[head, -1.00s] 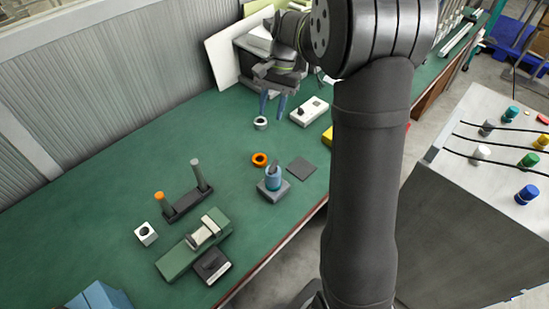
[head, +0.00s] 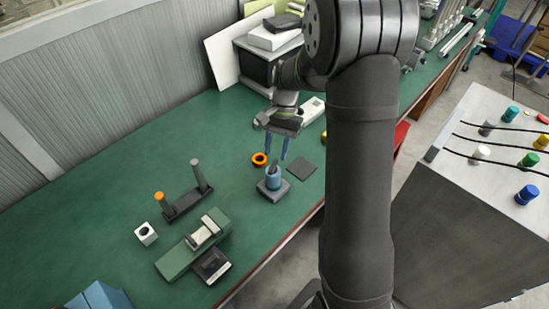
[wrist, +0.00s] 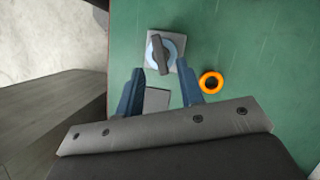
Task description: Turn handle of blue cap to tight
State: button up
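The blue cap (head: 272,179) sits upright on a grey square base (head: 273,191) on the green table. Its dark bar handle (wrist: 160,55) shows from above in the wrist view, running roughly up and down the picture with a slight tilt. My gripper (head: 277,157) is above and behind the cap in the head view, fingers pointing down. In the wrist view my gripper (wrist: 162,82) has its two blue fingers spread, with the cap just beyond the tips. Nothing is between the fingers but table and a flat grey square further below. I see no contact with the handle.
An orange ring (head: 259,159) lies close beside the cap; it also shows in the wrist view (wrist: 211,82). A flat grey square (head: 301,168) lies to the right. A two-post stand (head: 184,205) and a green fixture (head: 192,248) stand to the left.

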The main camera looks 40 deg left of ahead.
aim_at(273, 165)
jog(key=shift+x, duration=1.7)
grip_shut()
jog(key=shift+m, duration=0.4)
grip_release()
